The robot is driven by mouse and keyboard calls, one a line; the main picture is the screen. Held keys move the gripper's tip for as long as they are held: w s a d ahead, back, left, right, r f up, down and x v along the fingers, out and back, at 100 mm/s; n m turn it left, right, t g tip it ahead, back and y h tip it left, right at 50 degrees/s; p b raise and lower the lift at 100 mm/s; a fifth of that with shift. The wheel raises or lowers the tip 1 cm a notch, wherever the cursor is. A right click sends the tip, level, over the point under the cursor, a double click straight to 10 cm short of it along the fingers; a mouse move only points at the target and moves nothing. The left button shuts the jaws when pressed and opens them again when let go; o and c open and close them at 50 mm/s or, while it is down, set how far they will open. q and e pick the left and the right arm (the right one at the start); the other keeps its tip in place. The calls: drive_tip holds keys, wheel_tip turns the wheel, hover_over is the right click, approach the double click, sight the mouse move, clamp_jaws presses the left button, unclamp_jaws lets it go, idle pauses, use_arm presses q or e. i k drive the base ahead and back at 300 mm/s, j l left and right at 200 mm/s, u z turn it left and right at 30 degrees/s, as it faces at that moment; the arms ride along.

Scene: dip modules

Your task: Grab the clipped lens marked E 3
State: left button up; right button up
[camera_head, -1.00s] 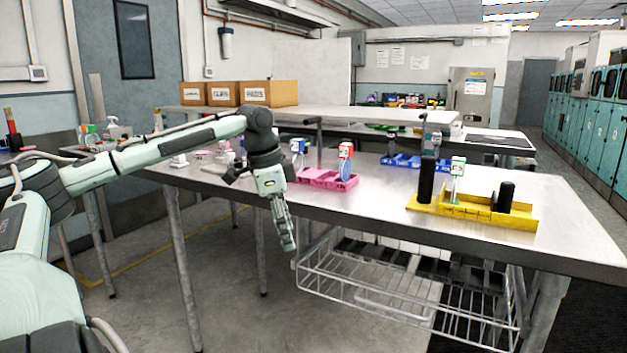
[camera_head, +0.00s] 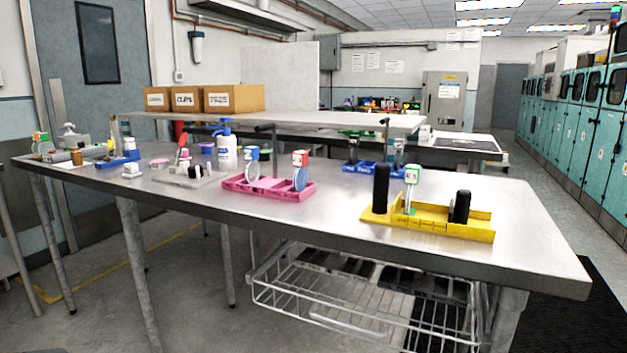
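Several clipped lenses stand upright, with markings too small to read, so I cannot tell which is E 3. In the pink tray (camera_head: 266,192) are a red-and-white clip (camera_head: 300,158) with a bluish lens and a blue-and-white clip (camera_head: 252,153). A green-and-white clip (camera_head: 412,174) stands in the yellow tray (camera_head: 450,230) between two black cylinders. A red piece (camera_head: 183,139) stands in a grey tray (camera_head: 180,180). A white-and-green piece (camera_head: 129,143) stands by a small blue tray at left. Neither gripper is in view.
The metal table (camera_head: 330,220) has bare surface around the trays and a wire basket (camera_head: 350,300) beneath. A blue-and-white bottle (camera_head: 227,148) and a blue tray (camera_head: 365,168) stand farther back. Cardboard boxes (camera_head: 233,98) sit on a raised shelf. A black mat (camera_head: 570,315) lies at right.

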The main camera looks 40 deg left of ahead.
sight(300, 158)
drive_tip(key=i+l+u, duration=0.25)
drive_tip(key=i, duration=0.3)
drive_tip(key=i+l+u, duration=0.25)
drive_tip(key=i+l, duration=0.15)
drive_tip(key=i+u, duration=0.1)
drive_tip(key=u, duration=1.45)
drive_tip(key=z, duration=0.45)
drive_tip(key=j+z, duration=0.2)
drive_tip(key=z, duration=0.3)
drive_tip(key=i+j+z, duration=0.1)
drive_tip(key=z, duration=0.35)
drive_tip(key=j+z, duration=0.45)
drive_tip(key=k+j+z, duration=0.1)
drive_tip(key=j+z, duration=0.35)
drive_tip(key=j, duration=0.15)
drive_tip(key=k+j+z, duration=0.1)
drive_tip(key=j, duration=0.3)
drive_tip(key=k+j+z, duration=0.1)
drive_tip(key=j, duration=0.25)
drive_tip(key=k+j+z, duration=0.1)
drive_tip(key=j, duration=0.25)
